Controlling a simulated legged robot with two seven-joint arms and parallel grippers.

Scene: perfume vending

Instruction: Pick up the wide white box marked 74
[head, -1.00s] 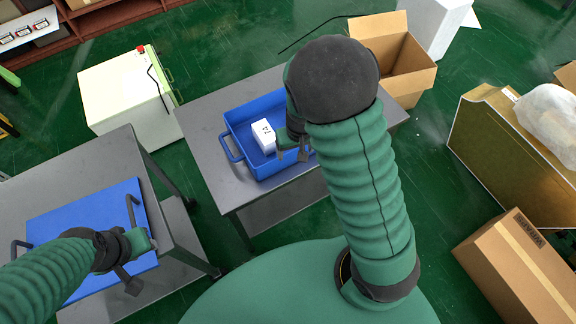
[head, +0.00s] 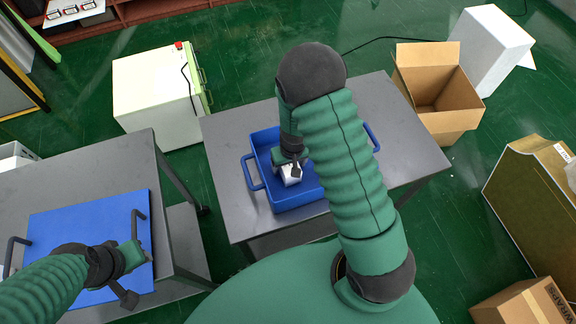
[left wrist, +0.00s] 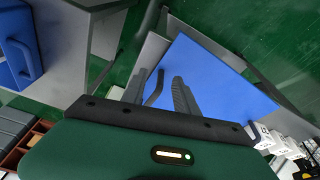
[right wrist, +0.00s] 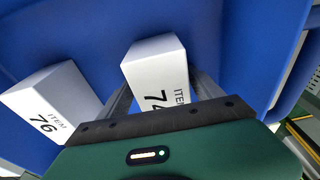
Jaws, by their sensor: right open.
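The white box marked 74 (right wrist: 156,62) lies in the blue tray, between the spread fingers of my right gripper (right wrist: 162,88) in the right wrist view. Its number is partly hidden by the gripper body. My right gripper is open; whether its fingers touch the box is unclear. A second white box marked 76 (right wrist: 48,105) lies left of it. In the head view my right gripper (head: 291,160) is down in the tray over a white shape (head: 290,175) whose label is unreadable. My left gripper (left wrist: 160,80) is open and empty above a blue panel.
The blue tray (head: 262,146) with side handles stands on a grey table (head: 228,135). A second grey table (head: 95,175) on the left carries a blue panel with handles (head: 75,225). An open cardboard box (head: 440,110) stands behind right. The tray walls are close around my right gripper.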

